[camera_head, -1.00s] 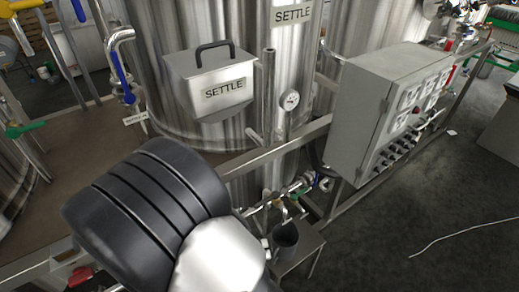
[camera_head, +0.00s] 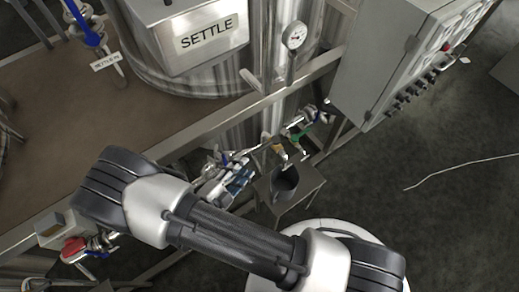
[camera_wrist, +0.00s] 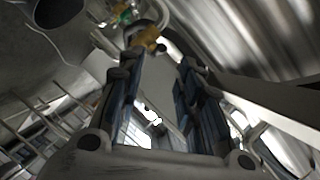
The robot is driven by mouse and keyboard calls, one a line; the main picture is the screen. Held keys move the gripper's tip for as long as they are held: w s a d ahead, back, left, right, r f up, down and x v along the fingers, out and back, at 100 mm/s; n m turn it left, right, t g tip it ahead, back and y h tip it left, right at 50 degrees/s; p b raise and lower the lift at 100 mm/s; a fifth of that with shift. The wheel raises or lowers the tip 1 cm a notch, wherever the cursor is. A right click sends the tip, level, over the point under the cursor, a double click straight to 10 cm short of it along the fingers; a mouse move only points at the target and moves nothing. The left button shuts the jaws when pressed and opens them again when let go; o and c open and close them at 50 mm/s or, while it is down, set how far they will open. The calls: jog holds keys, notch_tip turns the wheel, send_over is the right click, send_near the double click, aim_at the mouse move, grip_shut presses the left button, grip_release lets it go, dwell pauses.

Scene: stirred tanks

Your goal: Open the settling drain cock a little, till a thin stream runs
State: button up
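The settling tank (camera_head: 222,100) carries a box labelled SETTLE (camera_head: 205,40). Low at its front, pipework holds a fitting with a yellow-brown part (camera_head: 278,147) and a green-handled valve (camera_head: 301,138); which is the drain cock I cannot tell for sure. Below them a dark bucket (camera_head: 284,183) stands on a small stand. My gripper (camera_head: 243,174) is just left of these fittings. In the wrist view my gripper (camera_wrist: 162,66) has its blue-padded fingers apart, with nothing held between them. The yellow-brown part (camera_wrist: 147,38) is beyond the left fingertip. No stream is visible.
A metal rail (camera_head: 235,115) runs above the fittings. A grey control cabinet (camera_head: 385,55) stands at the right. A red-handled valve (camera_head: 74,248) is at the lower left. The dark floor (camera_head: 440,200) at right is clear except for a thin pale line.

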aim_at(256, 154)
jog(key=b+x, duration=0.2)
jog(key=x, duration=0.8)
jog(key=shift+w+d, duration=0.1)
jog(key=shift+w, duration=0.1)
grip_shut()
dwell(0.3)
